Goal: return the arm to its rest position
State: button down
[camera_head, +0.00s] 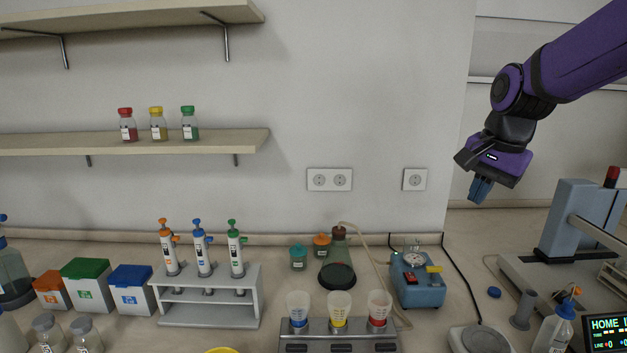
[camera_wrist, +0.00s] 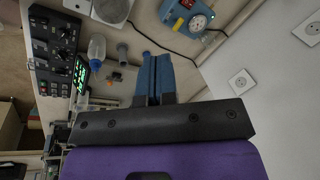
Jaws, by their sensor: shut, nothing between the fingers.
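My gripper (camera_head: 481,189) hangs at the end of my purple arm in the upper right of the head view, in the air above the bench. Its blue fingers are together with nothing between them. In the wrist view, the shut fingers (camera_wrist: 154,80) show in the middle, and the bench lies beyond them. Nothing touches the gripper.
Below it on the bench are a blue device with a gauge (camera_head: 417,280), a wash bottle (camera_head: 553,330) and a grey instrument (camera_head: 570,225). A pipette rack (camera_head: 208,310), a cup holder (camera_head: 338,345) and a flask (camera_head: 338,262) stand further left. The air around the gripper is clear.

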jog(key=s+d+r+n+t+h, duration=0.1)
jog(key=s+n, duration=0.8)
jog(key=s, duration=1.2)
jog(key=shift+s+r+t, duration=0.25)
jog(key=shift+t, duration=0.65)
